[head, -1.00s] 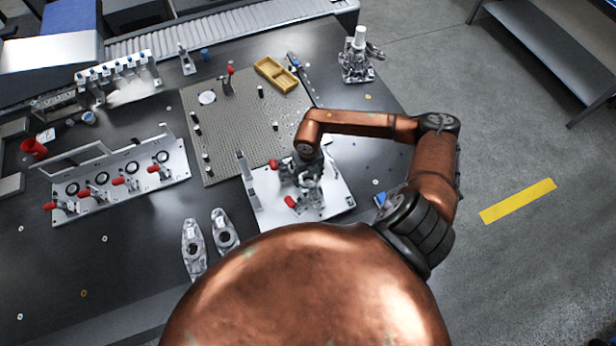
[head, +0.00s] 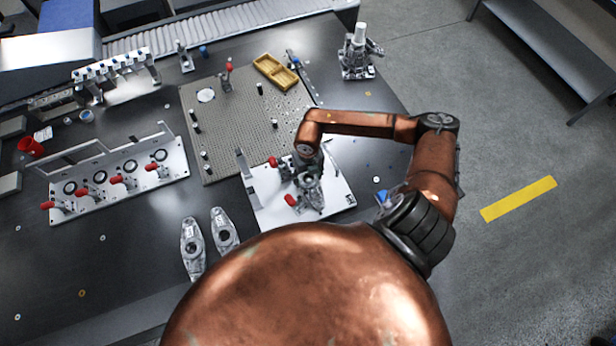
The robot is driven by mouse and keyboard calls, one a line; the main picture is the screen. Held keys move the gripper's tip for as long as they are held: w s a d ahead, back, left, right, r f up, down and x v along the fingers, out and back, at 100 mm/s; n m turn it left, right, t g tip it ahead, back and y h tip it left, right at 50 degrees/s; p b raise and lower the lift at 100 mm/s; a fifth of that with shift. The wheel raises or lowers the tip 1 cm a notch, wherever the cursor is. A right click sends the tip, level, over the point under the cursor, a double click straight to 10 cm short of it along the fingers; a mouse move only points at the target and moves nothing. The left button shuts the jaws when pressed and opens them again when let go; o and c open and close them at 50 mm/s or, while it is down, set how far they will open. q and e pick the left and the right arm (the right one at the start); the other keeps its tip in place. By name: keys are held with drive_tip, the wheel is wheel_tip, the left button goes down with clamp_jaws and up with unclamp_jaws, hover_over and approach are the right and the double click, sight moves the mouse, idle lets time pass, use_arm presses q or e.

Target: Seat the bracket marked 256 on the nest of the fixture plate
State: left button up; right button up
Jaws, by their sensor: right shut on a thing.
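The light fixture plate (head: 263,204) lies at the front middle of the bench, with red-handled clamps on its left side. My right gripper (head: 309,177) points down over this plate. It is shut on a grey metal bracket (head: 313,192), which is at or just above the middle of the plate. The gripper and bracket cover the nest, so I cannot tell whether the bracket touches it. The mark on the bracket is too small to read. Two similar brackets, one (head: 192,246) and another (head: 225,231), lie on the bench left of the plate. My left gripper is out of view.
A perforated plate (head: 235,135) with pegs and a yellow tray (head: 276,72) lies behind the fixture plate. A long fixture (head: 122,182) with several red clamps stands at left, near a red cup (head: 31,147). A metal part (head: 359,58) stands at the back right. The front left bench is mostly clear.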

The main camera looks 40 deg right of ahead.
sight(308, 180)
drive_tip(key=o, duration=1.7)
drive_tip(key=shift+o, duration=0.2)
wheel_tip(308, 180, up, 12)
